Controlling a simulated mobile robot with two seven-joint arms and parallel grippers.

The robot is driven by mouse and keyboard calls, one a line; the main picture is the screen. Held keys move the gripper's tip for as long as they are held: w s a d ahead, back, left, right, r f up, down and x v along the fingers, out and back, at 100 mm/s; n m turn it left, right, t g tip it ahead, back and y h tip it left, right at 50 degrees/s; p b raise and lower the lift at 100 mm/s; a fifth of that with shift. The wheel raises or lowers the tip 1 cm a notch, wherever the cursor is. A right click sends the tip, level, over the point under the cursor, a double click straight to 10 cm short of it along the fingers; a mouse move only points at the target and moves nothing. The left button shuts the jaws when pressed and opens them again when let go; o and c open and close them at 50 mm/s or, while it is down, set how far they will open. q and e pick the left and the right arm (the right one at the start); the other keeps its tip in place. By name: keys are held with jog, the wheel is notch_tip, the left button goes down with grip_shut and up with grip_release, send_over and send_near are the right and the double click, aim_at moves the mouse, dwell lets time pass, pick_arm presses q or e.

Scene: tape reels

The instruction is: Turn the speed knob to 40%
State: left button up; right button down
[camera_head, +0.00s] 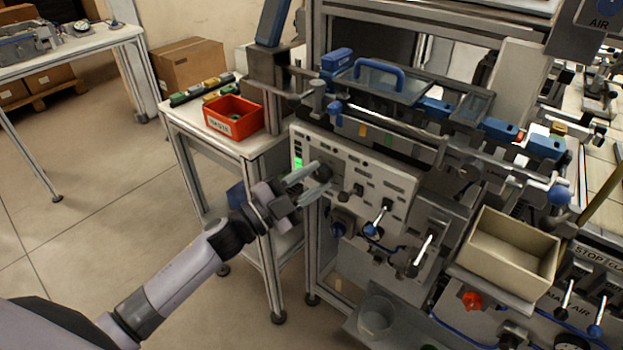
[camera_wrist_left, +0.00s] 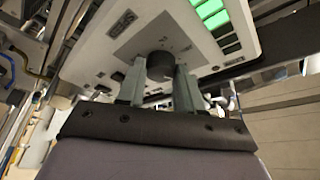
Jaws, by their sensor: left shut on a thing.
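The speed knob (camera_wrist_left: 160,66) is a dark round knob on a light control panel (camera_head: 368,171). In the left wrist view it sits between the two fingers of my left gripper (camera_wrist_left: 160,85), which is shut on it. In the head view my left gripper (camera_head: 310,184) reaches the left part of the panel, and its fingers hide most of the knob. A green lit bar display (camera_head: 298,163) is on the panel's left edge; it also shows lit in the left wrist view (camera_wrist_left: 209,8). The scale markings around the knob are too small to read. My right gripper is not in view.
Other dark knobs and levers (camera_head: 387,204) sit to the right on the panel. A red bin (camera_head: 232,117) stands on a side table at left. A beige open box (camera_head: 512,252) is at lower right. A rail with blue fittings runs above the panel.

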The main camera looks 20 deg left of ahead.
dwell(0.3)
pick_arm(q)
jog(key=o, duration=1)
jog(key=shift+o, duration=0.2)
jog(key=b+v, duration=0.1)
jog(key=v, duration=0.6)
jog(key=shift+f, duration=0.1)
jog(key=s+f+n+g+y, duration=0.6)
jog(key=s+f+n+y, duration=0.4)
jog(key=s+f+n, duration=0.6)
jog(key=s+f, duration=0.3)
jog(key=f, duration=0.3)
jog(key=shift+f+y, duration=0.15)
jog(key=shift+y, duration=0.15)
